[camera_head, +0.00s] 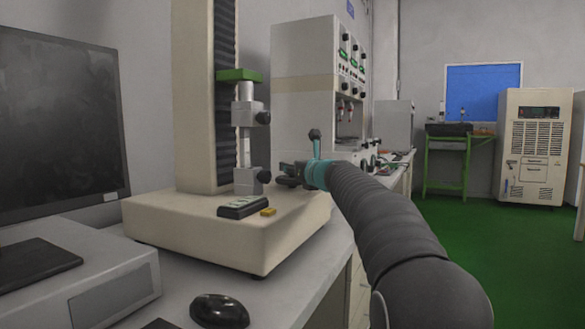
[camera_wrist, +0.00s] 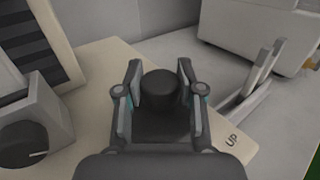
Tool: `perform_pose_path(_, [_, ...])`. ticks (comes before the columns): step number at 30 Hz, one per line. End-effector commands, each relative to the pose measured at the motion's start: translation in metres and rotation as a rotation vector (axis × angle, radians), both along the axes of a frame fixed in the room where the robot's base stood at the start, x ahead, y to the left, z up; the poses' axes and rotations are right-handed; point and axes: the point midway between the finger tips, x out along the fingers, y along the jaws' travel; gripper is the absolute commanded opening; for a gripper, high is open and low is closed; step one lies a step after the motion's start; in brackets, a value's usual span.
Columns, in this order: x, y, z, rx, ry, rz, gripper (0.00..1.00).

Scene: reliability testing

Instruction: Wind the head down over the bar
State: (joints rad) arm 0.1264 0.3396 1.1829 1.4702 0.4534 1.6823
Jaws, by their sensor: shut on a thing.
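The test machine's green head (camera_head: 238,75) sits on the dark-ribbed column. A grey upper grip (camera_head: 247,110) with a black side knob hangs under it. A pale upright bar (camera_head: 245,152) stands in the lower grip (camera_head: 248,181); its top is close under the upper grip, and I cannot tell whether it is inside. My gripper (camera_head: 286,176) is over the machine base, right of the lower grip. In the wrist view my gripper (camera_wrist: 160,85) is shut on a black round knob (camera_wrist: 160,91). That knob is hidden in the head view.
The cream base (camera_head: 200,235) carries a small black-and-white device (camera_head: 243,207) and a yellow block (camera_head: 268,212). A monitor (camera_head: 60,125) stands left, a mouse (camera_head: 219,310) in front, a tall instrument cabinet (camera_head: 305,80) behind.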

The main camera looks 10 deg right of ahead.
Motion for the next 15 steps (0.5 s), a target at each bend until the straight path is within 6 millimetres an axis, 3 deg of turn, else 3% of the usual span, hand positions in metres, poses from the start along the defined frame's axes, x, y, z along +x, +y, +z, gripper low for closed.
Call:
perform_pose_path(8, [0.0005,-0.0011,0.002,0.001,0.0,0.049,0.03])
perform_pose_path(15, [0.0012,-0.0027,0.0055,0.002,0.002,0.199,0.03])
